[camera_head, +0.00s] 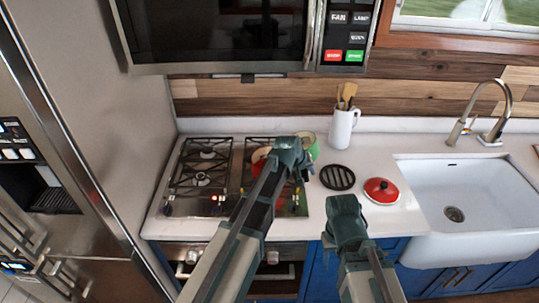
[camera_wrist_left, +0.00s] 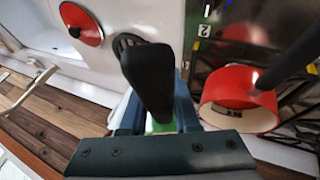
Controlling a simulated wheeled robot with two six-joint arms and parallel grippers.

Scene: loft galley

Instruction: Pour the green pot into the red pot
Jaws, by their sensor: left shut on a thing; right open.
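The green pot (camera_head: 312,146) shows in the head view just behind my left gripper (camera_head: 299,166), mostly hidden by it. I cannot tell how far it is tilted. In the left wrist view, my left gripper (camera_wrist_left: 156,112) is shut around a black handle, with a small patch of the green pot (camera_wrist_left: 160,126) behind it. The red pot (camera_head: 259,157) sits on the stove's right side, partly covered by my left arm. In the left wrist view the red pot (camera_wrist_left: 232,88) shows its pale rim and long dark handle. My right gripper (camera_head: 346,208) is open and empty above the counter's front edge.
A red lid (camera_head: 381,190) and a round black trivet (camera_head: 337,177) lie on the counter right of the stove (camera_head: 200,180). A white jug (camera_head: 342,128) with wooden utensils stands behind. The sink (camera_head: 465,190) is at right, and a microwave (camera_head: 220,35) hangs above.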

